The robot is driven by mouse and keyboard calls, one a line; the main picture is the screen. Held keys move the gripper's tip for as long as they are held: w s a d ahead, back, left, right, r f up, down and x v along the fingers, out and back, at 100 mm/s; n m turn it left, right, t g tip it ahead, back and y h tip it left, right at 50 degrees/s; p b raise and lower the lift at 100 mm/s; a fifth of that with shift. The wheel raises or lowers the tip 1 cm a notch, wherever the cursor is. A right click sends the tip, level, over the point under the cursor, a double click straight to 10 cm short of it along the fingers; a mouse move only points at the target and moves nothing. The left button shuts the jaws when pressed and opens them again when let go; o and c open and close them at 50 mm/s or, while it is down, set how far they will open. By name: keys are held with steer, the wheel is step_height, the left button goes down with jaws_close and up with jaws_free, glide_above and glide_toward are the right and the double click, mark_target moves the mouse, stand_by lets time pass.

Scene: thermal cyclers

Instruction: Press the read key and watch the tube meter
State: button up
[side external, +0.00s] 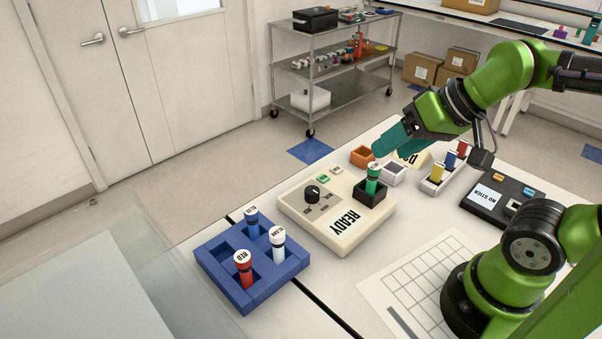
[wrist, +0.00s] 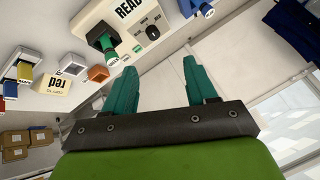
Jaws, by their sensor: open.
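The cream tube meter (side external: 345,236) lies on the table with a label reading READY, a black knob (side external: 312,193) and small keys (side external: 323,179) along its back edge; I cannot read which is the read key. A green tube (side external: 373,178) stands upright in its black socket (side external: 369,196). My gripper (side external: 382,146) has teal fingers, spread apart and empty, above and behind the meter's right back corner. In the wrist view my fingers (wrist: 155,80) are apart with bare floor and wall between them; the meter (wrist: 120,20) and green tube (wrist: 105,42) show at the top.
A blue rack (side external: 225,276) with blue, white and red tubes stands at front left. Orange (side external: 362,156) and white (side external: 392,173) cups, a white rack (side external: 433,186) of tubes and a black device (side external: 480,205) lie to the right. A gridded sheet (side external: 415,285) lies in front.

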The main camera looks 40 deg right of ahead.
jaws_close()
stand_by(1.7)
